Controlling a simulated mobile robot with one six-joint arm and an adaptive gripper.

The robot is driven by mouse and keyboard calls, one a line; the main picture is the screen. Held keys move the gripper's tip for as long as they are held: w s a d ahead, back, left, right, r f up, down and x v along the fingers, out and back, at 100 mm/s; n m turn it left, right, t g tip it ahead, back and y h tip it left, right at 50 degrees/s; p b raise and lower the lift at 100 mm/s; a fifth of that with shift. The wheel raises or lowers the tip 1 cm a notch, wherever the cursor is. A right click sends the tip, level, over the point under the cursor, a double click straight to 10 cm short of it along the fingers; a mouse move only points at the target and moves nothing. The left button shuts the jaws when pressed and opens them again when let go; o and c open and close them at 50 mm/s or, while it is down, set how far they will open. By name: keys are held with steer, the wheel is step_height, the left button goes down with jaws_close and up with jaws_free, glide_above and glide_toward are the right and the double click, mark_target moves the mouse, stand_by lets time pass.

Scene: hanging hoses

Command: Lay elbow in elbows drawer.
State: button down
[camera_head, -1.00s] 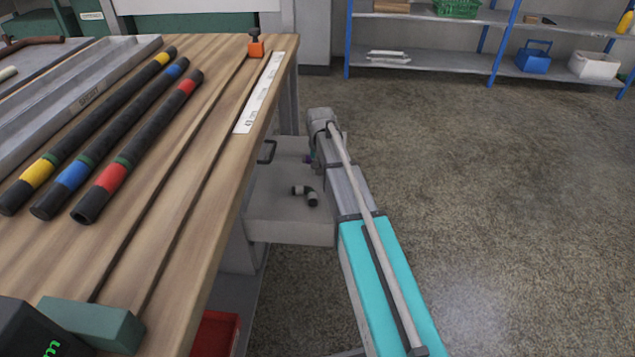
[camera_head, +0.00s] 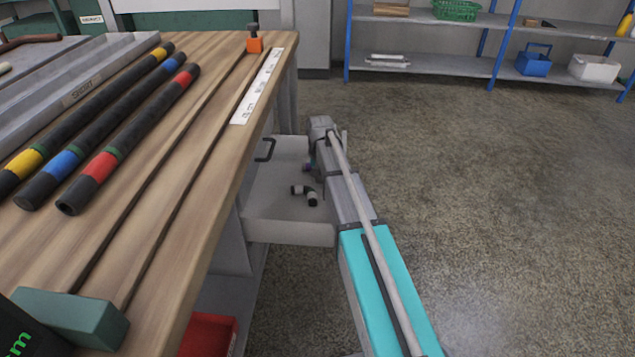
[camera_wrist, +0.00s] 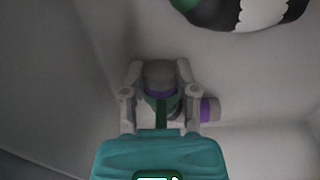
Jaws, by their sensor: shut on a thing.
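The elbow (camera_wrist: 210,109), grey with purple bands, is between the fingers of my gripper (camera_wrist: 160,95) in the wrist view. The gripper is shut on it, low inside a pale grey drawer. The open drawer (camera_head: 290,229) shows in the head view under the right edge of the bench. A small purple spot of the held elbow (camera_head: 307,167) shows there beside my arm; my arm hides most of the gripper. I cannot tell whether the held elbow touches the drawer floor.
The bench (camera_head: 225,185) overhangs on the left, with several banded hoses (camera_head: 130,130). A red bin (camera_head: 208,335) sits below. Floor on the right is clear.

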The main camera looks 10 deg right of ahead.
steer(key=shift+f, duration=0.1)
stand_by(0.3)
steer(key=shift+c, duration=1.9)
jaws_free()
step_height(320, 180, up, 12)
steer(key=p, duration=1.2)
steer(key=shift+w, duration=0.1)
